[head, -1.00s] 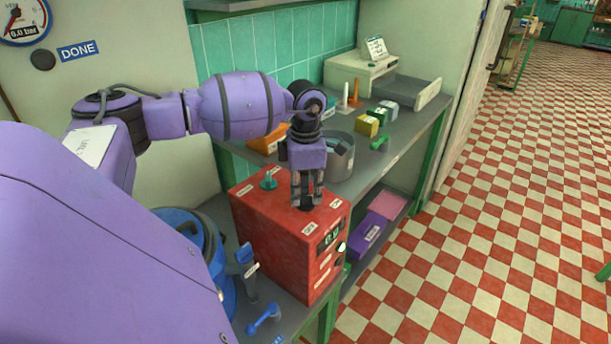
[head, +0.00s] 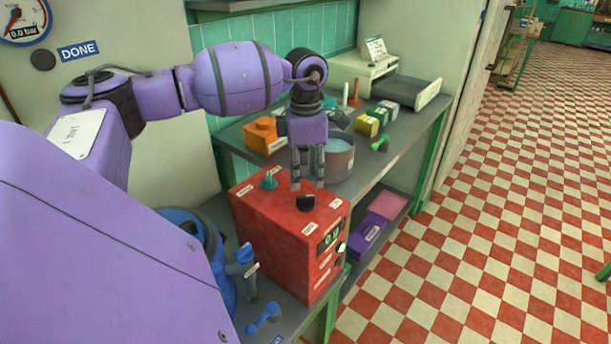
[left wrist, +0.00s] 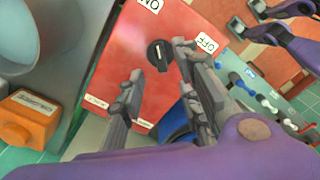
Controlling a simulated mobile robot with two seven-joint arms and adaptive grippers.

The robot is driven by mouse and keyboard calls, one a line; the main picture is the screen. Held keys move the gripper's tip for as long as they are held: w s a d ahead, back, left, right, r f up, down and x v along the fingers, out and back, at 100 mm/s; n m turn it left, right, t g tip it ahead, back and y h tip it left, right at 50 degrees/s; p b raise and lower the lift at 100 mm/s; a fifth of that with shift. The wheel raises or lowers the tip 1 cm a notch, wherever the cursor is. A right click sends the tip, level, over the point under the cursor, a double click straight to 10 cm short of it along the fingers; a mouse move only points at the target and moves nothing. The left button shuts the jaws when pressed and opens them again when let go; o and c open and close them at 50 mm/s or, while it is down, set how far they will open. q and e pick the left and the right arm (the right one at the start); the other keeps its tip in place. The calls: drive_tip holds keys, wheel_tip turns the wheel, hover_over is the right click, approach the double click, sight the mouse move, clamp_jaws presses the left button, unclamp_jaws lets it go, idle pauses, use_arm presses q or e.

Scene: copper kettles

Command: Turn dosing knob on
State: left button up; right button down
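The black dosing knob (head: 306,202) sits on top of the red machine (head: 270,228), near its right rear edge. In the left wrist view the knob (left wrist: 159,55) has a white mark running roughly up and down, more in line with the ON label (left wrist: 149,4) than the OFF label (left wrist: 207,44). My left gripper (head: 308,183) points down just above the knob, fingers apart and empty. In the left wrist view my left gripper (left wrist: 160,85) is also open, clear of the knob.
Behind are a grey pot (head: 339,160) and an orange box (head: 262,135). A blue vessel (head: 210,240) stands at left. The tiled floor (head: 480,220) at right is open.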

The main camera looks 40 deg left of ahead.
sight(305, 196)
use_arm(q)
wheel_tip(305, 196, up, 6)
drive_tip(key=shift+f, duration=0.1)
idle(0.6)
